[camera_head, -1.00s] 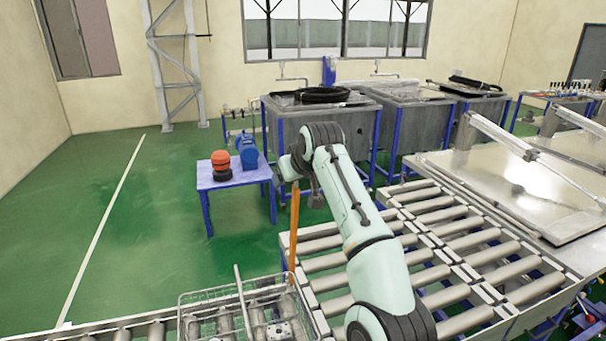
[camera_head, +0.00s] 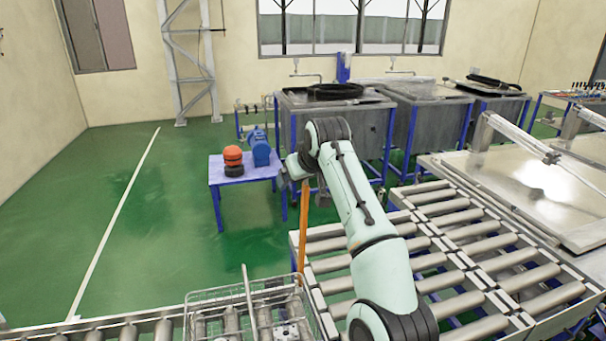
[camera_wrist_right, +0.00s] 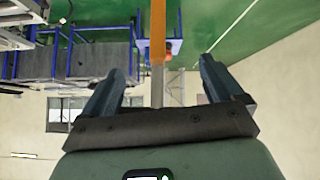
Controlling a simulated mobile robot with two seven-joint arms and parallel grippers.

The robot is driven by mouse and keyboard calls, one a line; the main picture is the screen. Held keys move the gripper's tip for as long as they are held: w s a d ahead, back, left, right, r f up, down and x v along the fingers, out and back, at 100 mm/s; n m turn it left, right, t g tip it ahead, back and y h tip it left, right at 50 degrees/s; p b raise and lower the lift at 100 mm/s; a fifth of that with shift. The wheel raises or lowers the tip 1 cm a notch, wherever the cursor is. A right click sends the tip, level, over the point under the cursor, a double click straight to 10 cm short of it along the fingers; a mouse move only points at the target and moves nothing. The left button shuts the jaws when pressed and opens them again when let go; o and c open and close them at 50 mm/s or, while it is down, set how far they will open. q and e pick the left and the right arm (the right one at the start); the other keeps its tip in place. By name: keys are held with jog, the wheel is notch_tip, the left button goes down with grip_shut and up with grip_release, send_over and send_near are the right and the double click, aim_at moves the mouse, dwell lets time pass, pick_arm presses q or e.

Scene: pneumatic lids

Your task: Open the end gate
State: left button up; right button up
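An orange upright bar (camera_head: 303,232), which looks like part of the end gate, stands at the left end of the roller conveyor, near the wire basket. In the right wrist view the bar (camera_wrist_right: 157,35) runs in from the top, with a grey end. My right gripper (camera_wrist_right: 158,88) is open, with its fingers on either side of the bar's line. I cannot tell whether they touch it. In the head view my right arm reaches over the conveyor and its wrist hides the bar's top. My left gripper is not in view.
A wire basket (camera_head: 250,318) sits at the bottom on rollers. The roller conveyor (camera_head: 440,255) lies under and right of my arm. A small blue table (camera_head: 222,176) with orange and blue parts stands behind. Grey tanks (camera_head: 355,125) stand farther back. Green floor at left is clear.

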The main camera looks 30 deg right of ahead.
jog(key=shift+s+r, duration=0.1)
jog(key=shift+r, duration=0.1)
jog(key=shift+s+r, duration=0.15)
jog(key=shift+r, duration=0.05)
jog(key=v, duration=1.2)
jog(key=shift+s, duration=0.35)
jog(key=shift+r, duration=0.1)
